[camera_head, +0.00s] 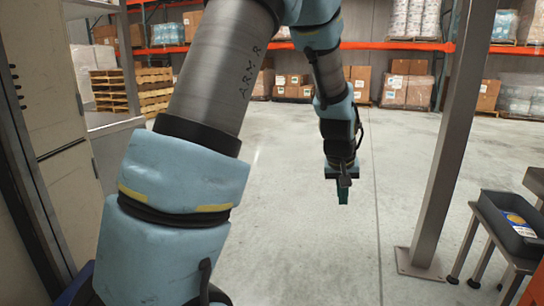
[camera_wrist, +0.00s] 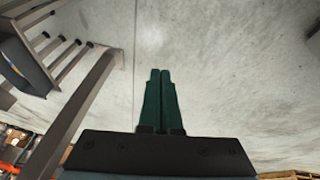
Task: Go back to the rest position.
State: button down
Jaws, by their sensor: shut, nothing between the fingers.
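My gripper (camera_head: 343,195) hangs at the end of my raised arm, pointing down over bare concrete floor. In the wrist view its two green fingers (camera_wrist: 160,75) lie side by side, shut, with nothing between them. Nothing is near the fingertips in either view. My arm's blue and grey links fill the left and middle of the head view and hide part of the scene behind them.
A steel post (camera_head: 445,140) stands right of my gripper. Beyond it a grey bin (camera_head: 500,232) rests on a low stand (camera_head: 470,207). A pale cabinet (camera_head: 50,110) is at left. Pallets (camera_head: 150,90) and loaded racks stand behind. The middle floor (camera_head: 310,240) is clear.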

jog(key=s+a+r+n+g+y, duration=0.1)
jog(key=s+a, duration=0.3)
jog(key=a, duration=0.5)
jog(key=s+a+y+p, duration=0.1)
jog(key=s+a, duration=0.3)
jog(key=a, duration=0.6)
jog(key=s+a+r+n+g, duration=0.1)
jog(key=s+a, duration=0.4)
jog(key=a, duration=0.4)
notch_tip(320, 180, up, 20)
jog(key=p, duration=2.1)
jog(key=shift+w+d+r, duration=0.15)
jog(key=shift+w+r, duration=0.1)
jog(key=shift+w, duration=0.15)
